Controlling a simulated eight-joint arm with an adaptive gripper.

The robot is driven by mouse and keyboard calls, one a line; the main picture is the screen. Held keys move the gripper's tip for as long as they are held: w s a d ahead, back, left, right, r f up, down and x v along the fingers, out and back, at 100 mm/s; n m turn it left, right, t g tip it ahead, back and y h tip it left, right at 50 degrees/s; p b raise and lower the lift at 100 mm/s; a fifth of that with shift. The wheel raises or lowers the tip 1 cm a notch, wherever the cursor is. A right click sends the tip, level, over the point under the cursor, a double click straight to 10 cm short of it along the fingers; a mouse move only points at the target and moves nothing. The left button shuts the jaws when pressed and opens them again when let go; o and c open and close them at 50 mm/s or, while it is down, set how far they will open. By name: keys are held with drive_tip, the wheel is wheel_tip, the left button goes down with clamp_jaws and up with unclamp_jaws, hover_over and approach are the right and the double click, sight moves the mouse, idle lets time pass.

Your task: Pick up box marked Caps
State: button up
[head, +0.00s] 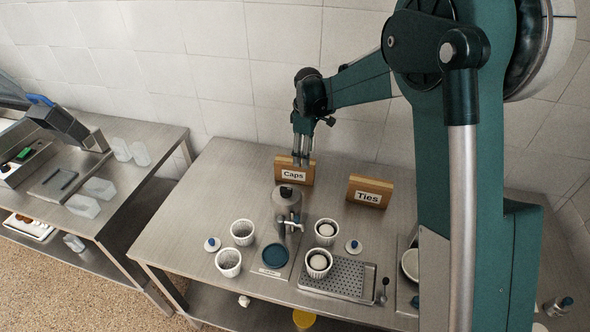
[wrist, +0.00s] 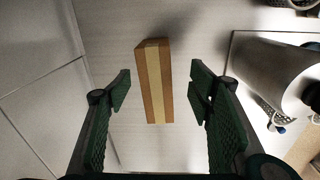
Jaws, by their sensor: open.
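The box marked Caps (head: 293,175) is a small brown box with a white label, standing upright at the back of the steel table near the tiled wall. In the wrist view the brown box (wrist: 153,82) shows from above, with a paler strip along its top. My gripper (head: 302,160) is above the Caps box in the head view, its fingers overlapping the box's upper part. In the wrist view my gripper (wrist: 163,85) is open, with one green finger on each side of the box and gaps between. Contact is not visible.
A similar box marked Ties (head: 369,191) stands to the right. A grey metal device (head: 287,197) stands close in front of the Caps box. Bare table lies to the left.

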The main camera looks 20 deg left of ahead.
sight(295, 172)
drive_tip(key=shift+n, duration=0.6)
drive_tip(key=a+f, duration=0.4)
drive_tip(key=shift+w, duration=0.4)
drive_tip(key=shift+f, duration=1.35)
drive_tip(key=shift+w+f, duration=0.1)
drive_tip(key=shift+f, duration=2.5)
drive_tip(key=c, duration=1.1)
